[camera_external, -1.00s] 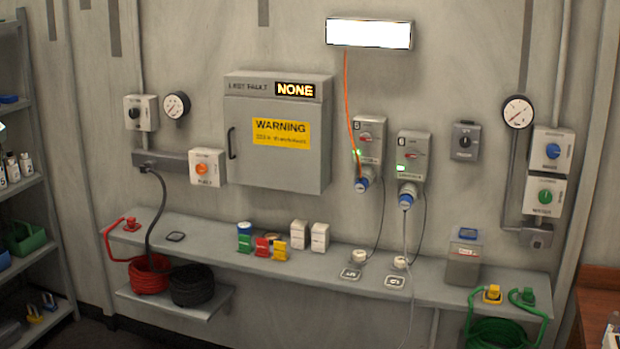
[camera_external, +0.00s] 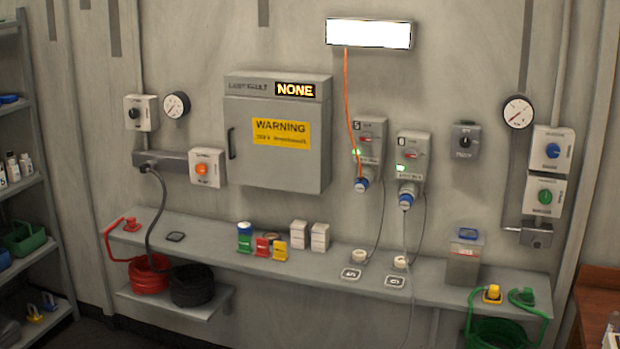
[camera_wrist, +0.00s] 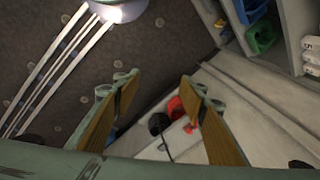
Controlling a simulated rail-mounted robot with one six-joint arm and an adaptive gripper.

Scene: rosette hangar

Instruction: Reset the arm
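My gripper (camera_wrist: 158,88) shows only in the wrist view. Its two fingers with tan pads stand wide apart, with nothing between them. Past the fingers, small and far off, are a red coil (camera_wrist: 175,108) and a dark coil (camera_wrist: 159,123) by the grey wall shelf. My arm does not show in the external view.
In the external view, a long grey shelf (camera_external: 300,268) runs along the wall under a closed grey cabinet (camera_external: 270,165). Two plug sockets (camera_external: 369,142) (camera_external: 413,155) have blue plugs in them. A storage rack (camera_external: 45,130) stands at the left. The wrist view shows dark floor (camera_wrist: 40,50).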

